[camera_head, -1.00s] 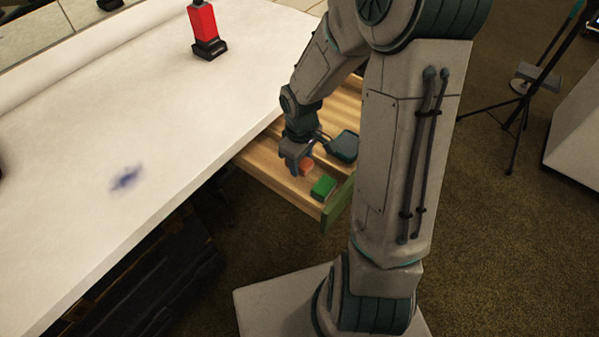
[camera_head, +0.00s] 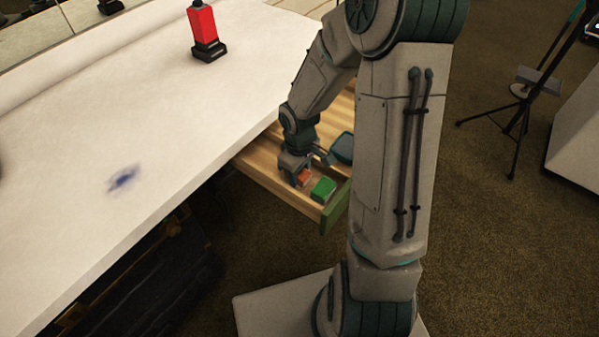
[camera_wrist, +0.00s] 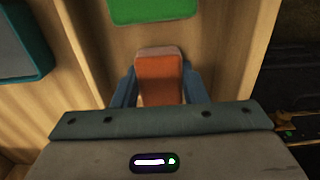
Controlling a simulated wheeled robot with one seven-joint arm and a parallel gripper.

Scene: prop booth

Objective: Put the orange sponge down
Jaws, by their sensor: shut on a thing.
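The orange sponge (camera_wrist: 160,78) is between the two fingers of my gripper (camera_wrist: 158,88) in the wrist view, and the gripper is shut on it. In the head view the sponge (camera_head: 304,178) shows at the fingers of my gripper (camera_head: 297,178), inside the open wooden drawer (camera_head: 268,181). I cannot tell whether the sponge touches the drawer floor. The fingers and the wrist housing hide part of it.
A green block (camera_head: 323,188) lies in the drawer just beside the sponge. A dark teal-edged object (camera_head: 342,147) lies farther back in it. The white table (camera_head: 110,120) borders the drawer, with a red object (camera_head: 203,28) and a blue smudge (camera_head: 123,179) on top.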

